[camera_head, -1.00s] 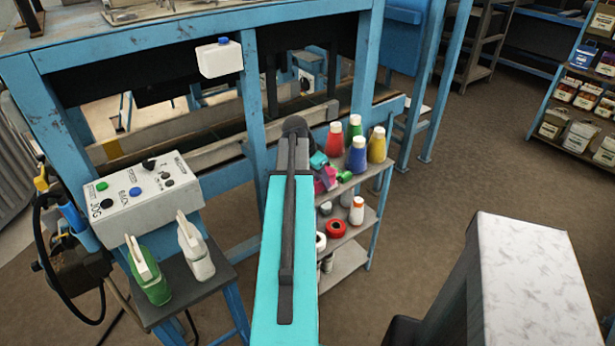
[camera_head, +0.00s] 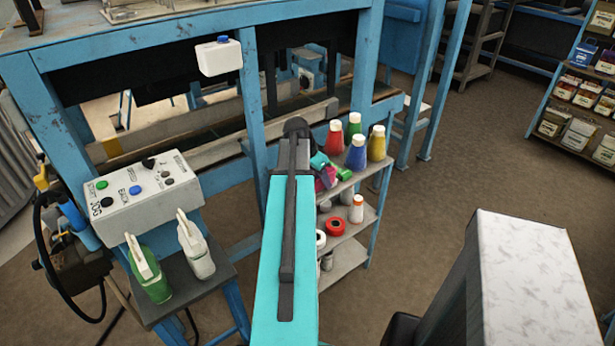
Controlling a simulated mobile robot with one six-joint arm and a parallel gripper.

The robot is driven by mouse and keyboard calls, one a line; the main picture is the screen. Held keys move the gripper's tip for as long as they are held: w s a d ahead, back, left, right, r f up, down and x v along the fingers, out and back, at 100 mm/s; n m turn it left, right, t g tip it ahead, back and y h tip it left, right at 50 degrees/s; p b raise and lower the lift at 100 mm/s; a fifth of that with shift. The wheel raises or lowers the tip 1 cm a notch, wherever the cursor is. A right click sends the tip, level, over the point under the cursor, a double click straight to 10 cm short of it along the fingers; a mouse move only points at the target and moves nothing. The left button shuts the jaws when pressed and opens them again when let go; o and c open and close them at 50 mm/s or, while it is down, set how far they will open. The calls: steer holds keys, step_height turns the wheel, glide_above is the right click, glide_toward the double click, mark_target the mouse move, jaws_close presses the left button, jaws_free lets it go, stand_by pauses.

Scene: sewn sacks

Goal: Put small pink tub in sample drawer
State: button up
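A small pink item (camera_head: 327,178) shows at the left end of the top shelf of a blue-framed rack, partly hidden by my arm. I cannot tell whether it is the small pink tub. A small teal piece is just above it, and I cannot tell whether that belongs to my arm. My teal and dark grey arm reaches up the middle of the view. My gripper's fingers cannot be made out. No drawer that I can identify as the sample drawer shows.
A white-topped block (camera_head: 535,280) is at lower right. Brown floor lies open behind it.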

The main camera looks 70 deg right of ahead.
steer(key=shift+f, duration=0.25)
steer(key=shift+c, duration=0.4)
jaws_close()
